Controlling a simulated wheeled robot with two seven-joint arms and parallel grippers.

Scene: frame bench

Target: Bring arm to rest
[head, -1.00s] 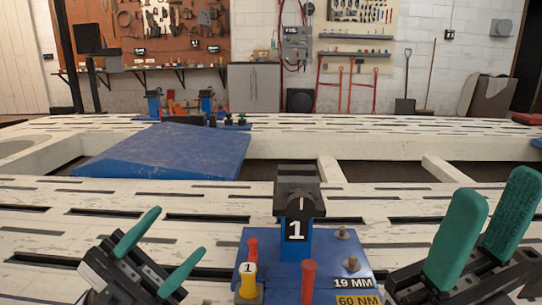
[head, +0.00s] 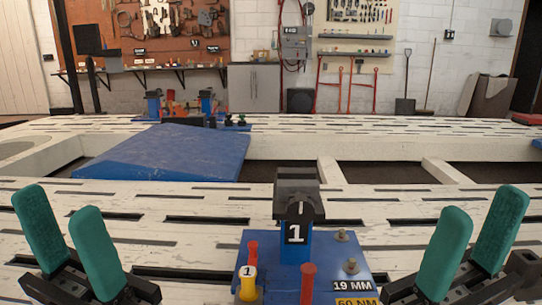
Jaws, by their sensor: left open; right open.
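My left gripper (head: 68,247) is at the lower left, its two green fingers upright and apart, with nothing between them. My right gripper (head: 472,250) is at the lower right, its green fingers also apart and empty. Both are clear of the blue fixture plate (head: 262,245) that lies between them on the white slotted bench (head: 190,210). The lower parts of both arms are cut off by the picture's bottom edge.
A blue sloped panel (head: 165,155) lies beyond. Bench on either side of the plate is clear.

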